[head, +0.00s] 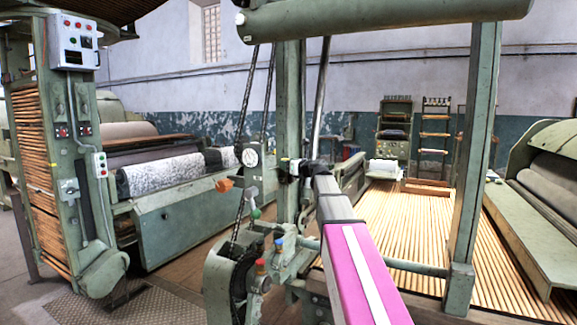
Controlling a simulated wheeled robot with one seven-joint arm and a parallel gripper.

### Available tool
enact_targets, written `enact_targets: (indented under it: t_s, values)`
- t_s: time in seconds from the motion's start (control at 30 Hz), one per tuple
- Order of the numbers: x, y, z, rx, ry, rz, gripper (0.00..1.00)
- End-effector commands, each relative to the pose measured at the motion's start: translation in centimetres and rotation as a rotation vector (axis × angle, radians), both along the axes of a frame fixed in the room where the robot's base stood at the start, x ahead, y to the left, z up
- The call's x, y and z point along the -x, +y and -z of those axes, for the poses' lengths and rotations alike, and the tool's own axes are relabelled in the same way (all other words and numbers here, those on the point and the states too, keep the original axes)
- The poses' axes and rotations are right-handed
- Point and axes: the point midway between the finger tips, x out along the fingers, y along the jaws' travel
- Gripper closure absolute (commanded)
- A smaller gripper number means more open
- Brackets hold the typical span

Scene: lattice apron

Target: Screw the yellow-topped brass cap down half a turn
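My arm reaches from the bottom right towards the green machine post. My gripper (290,170) is at its dark far end, beside the post and right of a round white gauge (250,157). Its fingers are too small and dark to tell open from shut, or whether they touch anything. I cannot clearly pick out a yellow-topped brass cap. Several small coloured tops sit on the machine fittings below and left of my gripper: a green one (256,214), a blue one (279,243) and a red one (261,262) above an orange-brown body. My arm may hide other fittings.
A green upright (475,150) stands right of my arm, and a thick green roller (385,18) crosses above. A chain (247,120) hangs left of the post. A slatted wooden bed (420,215) lies behind, with a large roller machine (165,220) at left.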

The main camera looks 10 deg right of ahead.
Motion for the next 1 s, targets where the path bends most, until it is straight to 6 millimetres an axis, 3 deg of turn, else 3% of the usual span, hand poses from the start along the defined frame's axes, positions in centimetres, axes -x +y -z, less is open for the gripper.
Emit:
enact_targets:
  t_s: [0.47,1.0]
  values:
    - [-0.1,0.0,0.0,-0.002,0.0,-0.03,0.35]
    - [-1.0,-0.7,-0.1,-0.001,0.0,-0.408,0.35]
